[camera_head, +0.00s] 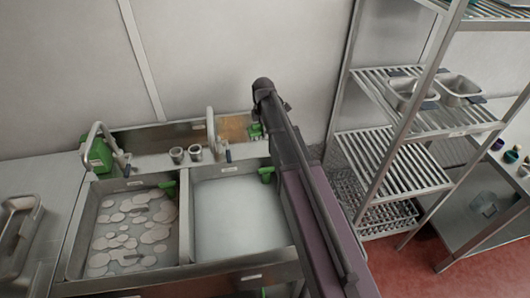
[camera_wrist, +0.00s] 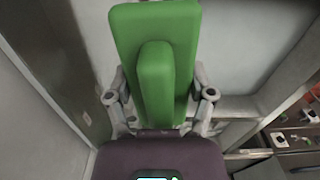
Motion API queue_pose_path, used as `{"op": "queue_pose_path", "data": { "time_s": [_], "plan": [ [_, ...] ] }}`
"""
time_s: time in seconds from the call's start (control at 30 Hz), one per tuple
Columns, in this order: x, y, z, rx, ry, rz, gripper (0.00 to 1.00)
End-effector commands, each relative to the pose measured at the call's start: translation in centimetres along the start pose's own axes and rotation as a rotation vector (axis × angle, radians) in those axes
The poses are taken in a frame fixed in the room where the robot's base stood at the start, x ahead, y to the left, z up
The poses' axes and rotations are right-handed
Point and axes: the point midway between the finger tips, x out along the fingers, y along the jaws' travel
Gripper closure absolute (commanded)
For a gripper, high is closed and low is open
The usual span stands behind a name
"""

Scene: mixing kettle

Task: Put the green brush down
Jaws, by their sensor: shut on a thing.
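My gripper (camera_wrist: 160,105) is shut on the green brush (camera_wrist: 153,55), with one finger on each side of it. The brush is a green block with a smaller raised green part, and it fills the upper middle of the wrist view. In the head view my gripper is hidden behind my dark and purple arm, which crosses the right side of the sink. Small green pieces show beside the arm, one at the back ledge (camera_head: 255,131) and one at the right basin's rim (camera_head: 265,173). I cannot tell whether either is the held brush.
The left basin (camera_head: 76,238) holds several pale discs; the right basin (camera_head: 240,215) looks filled with pale liquid. A green jug (camera_head: 98,155), two cups (camera_head: 186,154) and taps stand along the back. A metal rack (camera_head: 395,165) stands right of my arm.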

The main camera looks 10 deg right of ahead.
Motion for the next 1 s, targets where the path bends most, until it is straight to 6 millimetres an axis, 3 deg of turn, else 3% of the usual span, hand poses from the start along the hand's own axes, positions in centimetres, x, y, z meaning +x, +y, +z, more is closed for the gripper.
{"op": "queue_pose_path", "data": {
  "time_s": [0.03, 0.1, 0.4, 0.6, 1.0],
  "plan": [
    [1.8, -1.7, -0.3, 0.009, 0.000, 0.000, 0.69],
    [3.0, -3.2, -0.6, 0.025, 0.000, 0.000, 0.69],
    [6.7, -8.1, -1.5, 0.081, 0.000, -0.001, 0.69],
    [7.5, -9.4, -1.7, 0.099, 0.000, -0.001, 0.69],
    [7.5, -9.4, -1.6, 0.102, 0.000, -0.001, 0.69]
  ]
}}
